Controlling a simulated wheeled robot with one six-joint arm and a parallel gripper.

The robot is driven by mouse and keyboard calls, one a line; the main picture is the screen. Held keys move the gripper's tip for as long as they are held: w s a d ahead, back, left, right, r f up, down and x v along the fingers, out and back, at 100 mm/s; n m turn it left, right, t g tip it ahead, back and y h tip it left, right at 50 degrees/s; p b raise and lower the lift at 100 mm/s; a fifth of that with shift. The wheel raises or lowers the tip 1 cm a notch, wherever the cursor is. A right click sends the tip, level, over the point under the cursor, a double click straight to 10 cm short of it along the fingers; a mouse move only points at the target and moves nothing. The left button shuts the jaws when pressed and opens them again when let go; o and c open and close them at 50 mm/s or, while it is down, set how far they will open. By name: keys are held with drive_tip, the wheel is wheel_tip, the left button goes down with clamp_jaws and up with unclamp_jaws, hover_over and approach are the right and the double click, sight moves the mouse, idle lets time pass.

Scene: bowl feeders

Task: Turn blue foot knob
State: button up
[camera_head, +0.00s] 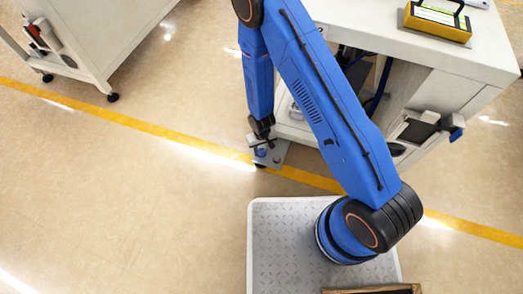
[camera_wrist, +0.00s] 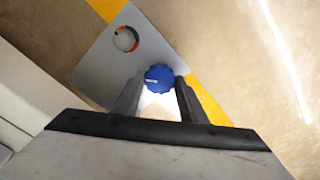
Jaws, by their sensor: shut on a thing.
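The blue foot knob (camera_wrist: 158,78) is a small ridged knob with a white mark, seen from above in the wrist view. My gripper (camera_wrist: 160,85) is shut on the knob, one finger on each side. In the head view my gripper (camera_head: 263,141) reaches down to the plate (camera_head: 272,155) at the foot of the white cabinet. The knob (camera_head: 261,152) shows there as a small blue spot beside the fingers.
The white cabinet (camera_head: 460,60) stands at the right, with a yellow device (camera_head: 437,22) on top and an open lower bay. Another cabinet (camera_head: 95,35) on castors is at the upper left. A yellow floor line (camera_head: 130,122) runs beneath the plate. The floor to the left is clear.

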sight(261, 152)
drive_tip(key=o, duration=1.1)
drive_tip(key=shift+c, duration=0.2)
drive_tip(key=shift+r, duration=0.1)
wheel_tip(261, 152, up, 17)
drive_tip(key=shift+r, duration=0.1)
idle(0.4)
